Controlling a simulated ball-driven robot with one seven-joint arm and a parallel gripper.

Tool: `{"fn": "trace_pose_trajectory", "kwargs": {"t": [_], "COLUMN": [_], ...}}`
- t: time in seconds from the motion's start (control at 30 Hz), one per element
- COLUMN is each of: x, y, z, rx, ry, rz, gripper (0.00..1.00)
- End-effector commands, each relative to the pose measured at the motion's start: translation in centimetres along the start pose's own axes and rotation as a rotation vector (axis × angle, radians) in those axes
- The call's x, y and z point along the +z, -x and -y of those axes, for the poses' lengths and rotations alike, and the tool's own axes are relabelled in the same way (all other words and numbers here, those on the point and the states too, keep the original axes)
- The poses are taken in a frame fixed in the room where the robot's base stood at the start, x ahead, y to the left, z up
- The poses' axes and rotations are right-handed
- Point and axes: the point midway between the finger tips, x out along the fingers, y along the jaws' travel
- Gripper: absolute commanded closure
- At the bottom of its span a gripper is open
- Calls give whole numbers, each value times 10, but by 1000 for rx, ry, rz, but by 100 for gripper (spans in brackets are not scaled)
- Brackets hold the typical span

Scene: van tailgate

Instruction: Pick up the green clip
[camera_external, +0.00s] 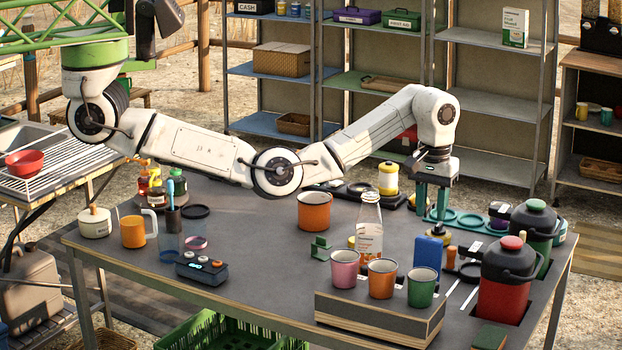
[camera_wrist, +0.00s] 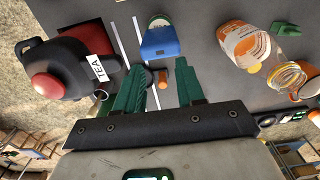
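The green clip (camera_external: 320,247), a small dark green piece, stands on the grey table left of the glass bottle in the external view. In the wrist view, a green piece that looks like it (camera_wrist: 284,28) shows at the upper right, beside the bottle. My gripper (camera_external: 432,215) points down above the table's right part, right of the bottle and well apart from the clip. Its two green fingers (camera_wrist: 161,66) are spread with nothing held between them. A small brown peg (camera_wrist: 160,78) shows beyond the finger gap, on the table.
The glass bottle (camera_external: 369,228) stands between clip and gripper. A blue box (camera_external: 428,252), several cups on a raised block (camera_external: 375,318) and a red flask (camera_external: 505,285) crowd the front right. An orange pot (camera_external: 314,212) is behind the clip.

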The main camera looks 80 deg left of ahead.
Motion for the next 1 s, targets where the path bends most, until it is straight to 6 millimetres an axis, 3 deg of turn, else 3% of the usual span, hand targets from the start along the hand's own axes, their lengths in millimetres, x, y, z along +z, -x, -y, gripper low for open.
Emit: {"fn": "trace_pose_trajectory", "kwargs": {"t": [0.17, 0.27, 0.43, 0.6, 0.8, 1.0], "x": [-7, -29, -86, -120, -122, -91], "y": [2, 9, 28, 31, 8, -34], "z": [4, 20, 72, 128, 190, 244], "rx": [3, 14, 21, -17, -79, -82], "ry": [-7, -54, -264, -570, -980, -1400], "rz": [-9, -42, -148, -221, -213, -114], "gripper": [62, 62, 62, 62, 62, 62]}}
